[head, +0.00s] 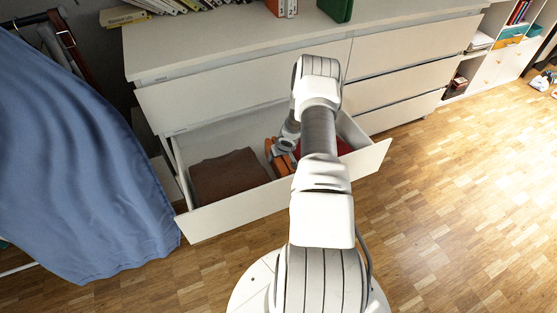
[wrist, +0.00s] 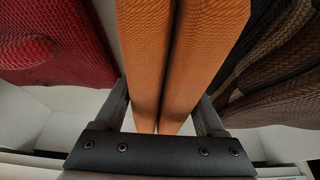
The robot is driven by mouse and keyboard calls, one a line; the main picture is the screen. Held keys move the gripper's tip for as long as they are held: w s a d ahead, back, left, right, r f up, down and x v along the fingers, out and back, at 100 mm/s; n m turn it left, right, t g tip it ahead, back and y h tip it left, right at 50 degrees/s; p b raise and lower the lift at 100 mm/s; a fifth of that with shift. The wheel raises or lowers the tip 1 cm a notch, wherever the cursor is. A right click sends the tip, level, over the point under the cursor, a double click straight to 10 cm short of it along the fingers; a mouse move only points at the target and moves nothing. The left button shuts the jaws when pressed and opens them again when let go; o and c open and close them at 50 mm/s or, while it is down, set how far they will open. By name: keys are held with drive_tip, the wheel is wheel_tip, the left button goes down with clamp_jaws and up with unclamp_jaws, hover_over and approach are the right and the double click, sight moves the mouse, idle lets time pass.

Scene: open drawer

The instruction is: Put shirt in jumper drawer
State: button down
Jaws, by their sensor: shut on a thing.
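An orange folded cloth, which looks like the shirt (head: 278,158), is inside the open drawer (head: 285,200), near its middle. My gripper (wrist: 160,108) is shut on it. In the wrist view the orange shirt (wrist: 182,60) shows as two upright folds side by side between the fingers. In the head view my arm hides most of the gripper and part of the shirt. I cannot tell whether the shirt touches the drawer floor.
A brown folded garment (head: 228,178) lies in the drawer's left part. A red garment (head: 343,147) lies on the right, partly behind my arm. The dresser top (head: 240,50) holds books and a green box (head: 336,9). A blue cloth (head: 80,160) hangs at the left.

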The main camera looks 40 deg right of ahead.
drive_tip(key=shift+r, duration=0.1)
drive_tip(key=shift+f, duration=0.25)
unclamp_jaws()
drive_tip(key=shift+r, duration=0.1)
